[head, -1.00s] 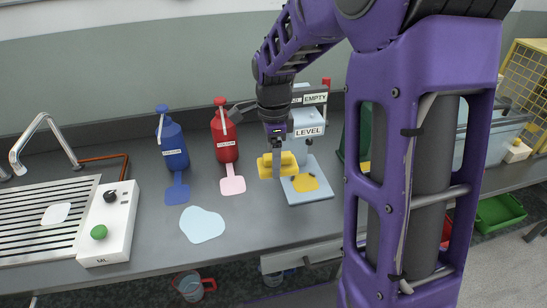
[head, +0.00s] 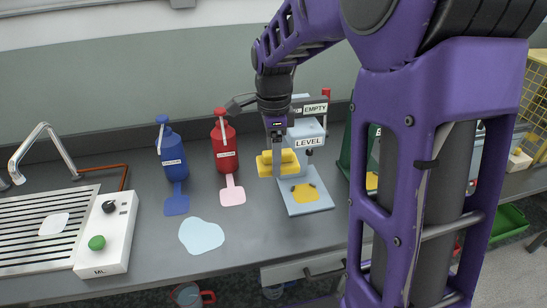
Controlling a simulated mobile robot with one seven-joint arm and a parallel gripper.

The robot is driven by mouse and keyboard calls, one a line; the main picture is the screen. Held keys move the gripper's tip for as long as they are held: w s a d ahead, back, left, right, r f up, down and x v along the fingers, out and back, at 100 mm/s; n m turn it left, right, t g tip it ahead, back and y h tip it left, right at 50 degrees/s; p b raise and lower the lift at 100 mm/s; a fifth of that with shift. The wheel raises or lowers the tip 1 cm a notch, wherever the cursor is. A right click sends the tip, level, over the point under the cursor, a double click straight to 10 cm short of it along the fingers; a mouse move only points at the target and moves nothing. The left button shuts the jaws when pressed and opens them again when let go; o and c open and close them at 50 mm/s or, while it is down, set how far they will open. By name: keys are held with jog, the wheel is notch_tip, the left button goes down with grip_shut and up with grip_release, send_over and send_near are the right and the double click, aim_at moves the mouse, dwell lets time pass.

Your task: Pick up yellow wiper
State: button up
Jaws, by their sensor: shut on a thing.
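The yellow wiper (head: 266,164) is a small yellow block in front of the grey stand marked LEVEL. My gripper (head: 278,168) points down and is shut on it. One grey finger shows across its front, and the far finger is hidden. The wiper seems to be above the counter, but its exact height is hard to tell.
A light blue plate (head: 292,207) with a yellow patch lies just right of the wiper. A red bottle (head: 225,148) and a blue bottle (head: 173,158) stand to the left. A pale blue puddle shape (head: 201,236) lies on the counter. A white control box (head: 108,232) is by the sink.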

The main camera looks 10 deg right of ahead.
jog(key=shift+r, duration=0.1)
jog(key=shift+r, duration=1.75)
jog(key=shift+f, duration=0.1)
